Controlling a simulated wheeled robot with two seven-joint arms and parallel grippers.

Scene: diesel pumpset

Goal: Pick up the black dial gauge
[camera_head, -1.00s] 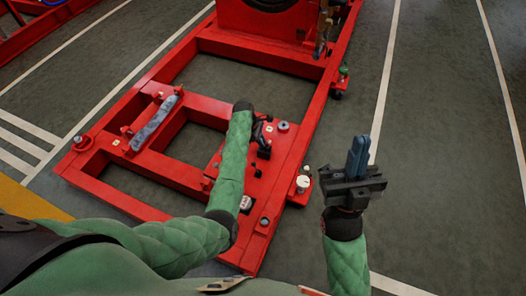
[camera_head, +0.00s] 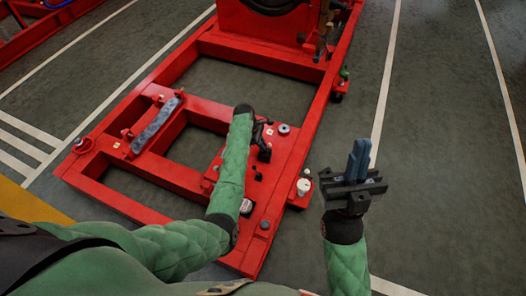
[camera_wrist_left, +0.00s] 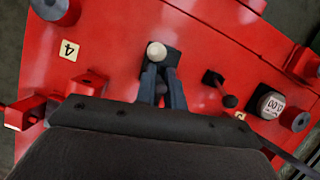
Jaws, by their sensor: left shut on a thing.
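In the left wrist view, my left gripper (camera_wrist_left: 162,82) points down at the red frame, its two dark blue fingers close together. It is shut on a small black piece with a pale round face (camera_wrist_left: 156,52), which I take to be the black dial gauge; its shape is partly hidden by the fingers. In the head view the left gripper (camera_head: 264,150) is low over the red plate, partly behind my green sleeve. I cannot tell whether the gauge touches the plate. My right gripper (camera_head: 358,150) is raised on the right, fingers together, empty.
The red frame (camera_head: 145,205) has open gaps. A white-topped fitting (camera_head: 304,186) stands at the frame's right edge. The floor further right is clear.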

